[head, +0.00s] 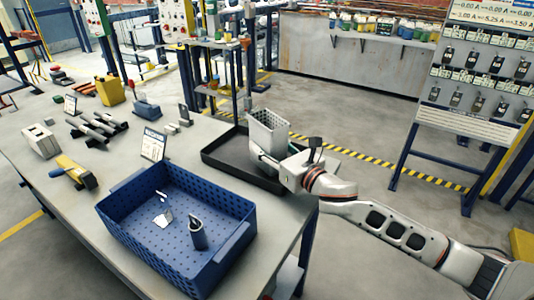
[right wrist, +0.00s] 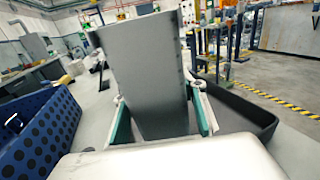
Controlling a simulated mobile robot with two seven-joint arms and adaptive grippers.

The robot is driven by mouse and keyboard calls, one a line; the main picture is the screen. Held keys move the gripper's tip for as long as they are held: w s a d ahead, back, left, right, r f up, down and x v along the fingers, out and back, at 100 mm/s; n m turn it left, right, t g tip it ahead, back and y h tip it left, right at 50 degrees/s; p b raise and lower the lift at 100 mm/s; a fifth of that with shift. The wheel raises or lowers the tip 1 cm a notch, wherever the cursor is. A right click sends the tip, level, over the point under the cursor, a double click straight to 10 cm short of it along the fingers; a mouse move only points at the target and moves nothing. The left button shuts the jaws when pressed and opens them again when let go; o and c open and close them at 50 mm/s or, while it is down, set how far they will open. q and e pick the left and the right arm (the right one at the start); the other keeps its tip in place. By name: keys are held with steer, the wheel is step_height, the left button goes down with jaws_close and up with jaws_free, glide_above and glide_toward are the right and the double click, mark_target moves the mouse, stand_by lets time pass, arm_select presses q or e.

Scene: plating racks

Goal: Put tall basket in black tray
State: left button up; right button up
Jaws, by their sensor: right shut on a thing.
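The tall basket (head: 268,132) is light grey and stands over the black tray (head: 228,166) near the table's far right edge. My right gripper (head: 256,153) is shut on the lower part of the basket. In the right wrist view the basket (right wrist: 145,75) fills the middle, slightly tilted in the picture, between the two green-padded fingers (right wrist: 160,122). The black tray (right wrist: 240,110) shows behind and to the right of it there. I cannot tell whether the basket's bottom touches the tray floor. My left gripper is not in view.
A blue perforated crate (head: 125,195) with a few small items stands on the table at the front, left of the tray. The table's right edge is close to the tray.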

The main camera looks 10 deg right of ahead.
step_height(320, 180, down, 2)
steer(key=shift+f, duration=0.15)
steer(key=o, duration=1.2)
steer(key=shift+o, duration=0.2)
steer(key=shift+f, duration=0.1)
steer(key=shift+s, duration=0.1)
steer(key=v, duration=1.2)
steer(key=shift+r, duration=0.2)
